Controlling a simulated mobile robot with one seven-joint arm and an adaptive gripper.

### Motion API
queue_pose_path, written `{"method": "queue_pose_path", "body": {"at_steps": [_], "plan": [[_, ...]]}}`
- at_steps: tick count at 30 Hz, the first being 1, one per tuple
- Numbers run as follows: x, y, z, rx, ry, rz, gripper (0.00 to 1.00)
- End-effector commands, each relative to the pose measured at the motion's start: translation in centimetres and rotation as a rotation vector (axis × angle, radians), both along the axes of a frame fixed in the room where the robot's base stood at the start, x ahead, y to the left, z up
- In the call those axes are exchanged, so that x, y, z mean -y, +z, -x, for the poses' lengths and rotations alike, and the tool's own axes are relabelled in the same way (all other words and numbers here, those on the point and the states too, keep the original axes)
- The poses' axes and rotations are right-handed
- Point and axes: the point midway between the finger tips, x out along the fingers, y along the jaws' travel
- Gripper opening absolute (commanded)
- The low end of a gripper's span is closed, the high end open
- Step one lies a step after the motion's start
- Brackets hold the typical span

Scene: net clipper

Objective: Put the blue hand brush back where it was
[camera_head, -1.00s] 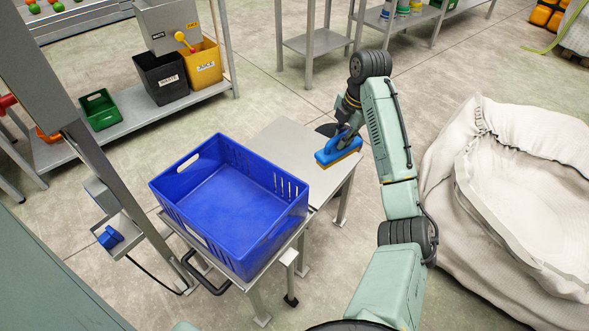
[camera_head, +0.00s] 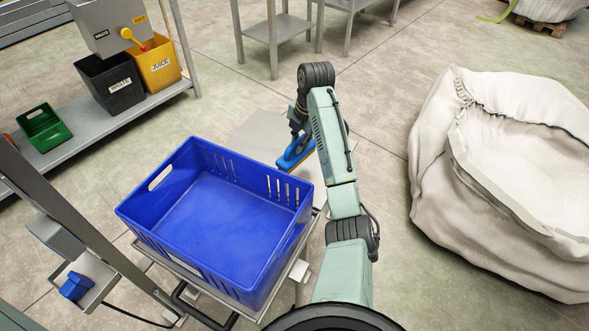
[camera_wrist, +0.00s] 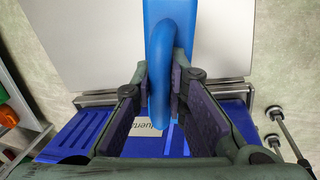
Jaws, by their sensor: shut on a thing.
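The blue hand brush (camera_head: 294,155) hangs from my gripper (camera_head: 301,133), beside the back right side of the blue crate in the head view. In the wrist view my gripper (camera_wrist: 163,85) is shut around the brush's looped blue handle (camera_wrist: 159,110), and the brush body (camera_wrist: 180,18) extends upward. The brush's underside is hidden there. The pale metal tabletop (camera_wrist: 105,40) lies behind the brush; I cannot tell the gap between them.
The empty blue crate (camera_head: 215,215) stands on a metal stand left of my arm. A large white bag (camera_head: 435,165) stands on the right. Black (camera_head: 110,85) and yellow (camera_head: 158,65) bins and a green box (camera_head: 42,130) sit on a shelf at left.

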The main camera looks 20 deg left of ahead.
Motion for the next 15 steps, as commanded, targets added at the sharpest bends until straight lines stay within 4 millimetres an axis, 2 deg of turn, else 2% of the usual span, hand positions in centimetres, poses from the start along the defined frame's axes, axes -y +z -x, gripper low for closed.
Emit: {"method": "queue_pose_path", "body": {"at_steps": [4, 11, 15], "plan": [[0.0, -2.6, 0.1, -0.003, 0.0, 0.0, 0.0], [0.0, -4.6, 0.0, -0.001, -0.001, 0.001, 0.0], [0.0, -6.5, 0.1, -0.003, 0.001, 0.001, 0.0]]}}
